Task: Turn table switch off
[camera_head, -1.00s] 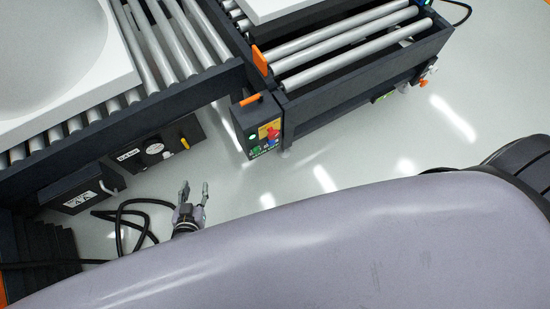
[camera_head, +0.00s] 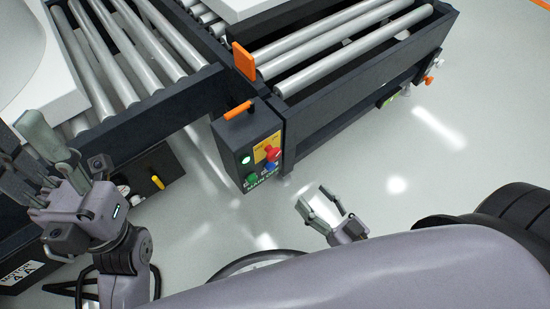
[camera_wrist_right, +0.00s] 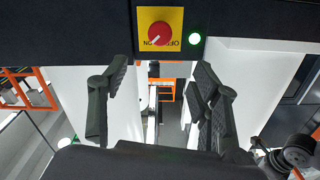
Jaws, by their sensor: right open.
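A red knob switch on a yellow plate (camera_wrist_right: 158,32), its lettering upside down, shows at the top of the right wrist view on a black panel. A lit green lamp (camera_wrist_right: 194,38) is beside it.
A roller conveyor (camera_head: 150,85) with a white tank (camera_head: 35,60) lies at the left. A second roller frame (camera_head: 345,100) stands at the back right. An orange handle (camera_head: 238,111) sticks up from the control box. A black cable (camera_head: 255,258) lies low. Floor at right is clear.

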